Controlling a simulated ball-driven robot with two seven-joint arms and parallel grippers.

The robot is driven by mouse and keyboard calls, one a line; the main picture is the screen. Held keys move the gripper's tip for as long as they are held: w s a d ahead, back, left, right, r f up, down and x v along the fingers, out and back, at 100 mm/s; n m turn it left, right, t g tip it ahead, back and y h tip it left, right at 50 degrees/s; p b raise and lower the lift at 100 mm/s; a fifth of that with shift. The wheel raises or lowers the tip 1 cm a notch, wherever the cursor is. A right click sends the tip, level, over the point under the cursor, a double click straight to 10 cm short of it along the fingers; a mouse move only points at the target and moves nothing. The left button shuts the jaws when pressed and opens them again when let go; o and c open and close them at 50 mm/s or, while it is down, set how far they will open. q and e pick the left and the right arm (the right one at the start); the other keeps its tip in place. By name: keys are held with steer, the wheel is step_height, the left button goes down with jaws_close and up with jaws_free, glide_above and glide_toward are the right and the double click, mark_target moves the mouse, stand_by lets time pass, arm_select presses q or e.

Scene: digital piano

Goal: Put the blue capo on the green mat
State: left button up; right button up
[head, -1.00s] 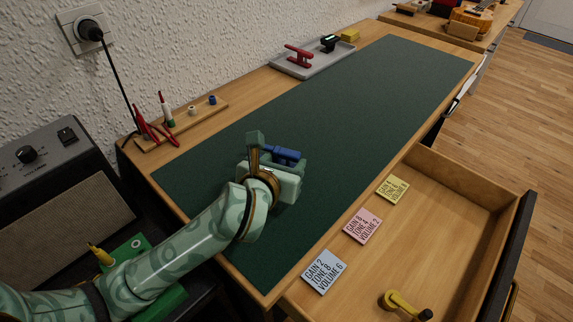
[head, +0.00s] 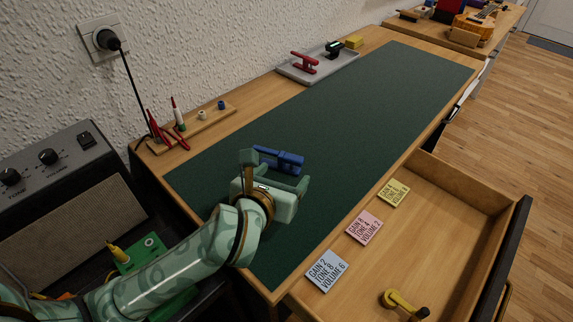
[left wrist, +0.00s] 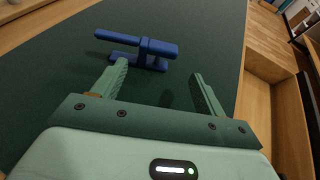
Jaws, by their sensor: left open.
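The blue capo (head: 280,158) lies on the green mat (head: 370,105), just beyond my left gripper's fingers in the head view. My left gripper (head: 279,172) is open over the mat, and nothing is held between its fingers. In the left wrist view the blue capo (left wrist: 142,49) rests ahead of the two open fingers (left wrist: 160,80), apart from the right finger and close to the left fingertip. My right gripper is not in view.
A grey tray (head: 330,66) with a red capo (head: 304,63) and a black capo (head: 334,49) stands at the back. A wooden tool rack (head: 205,122) stands by the wall.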

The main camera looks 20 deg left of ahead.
arm_select(q)
steer(key=p+v, duration=0.1)
steer(key=v, duration=0.5)
steer(key=shift+r+p, duration=0.15)
steer(key=shift+p, duration=0.2)
steer(key=shift+s, duration=0.25)
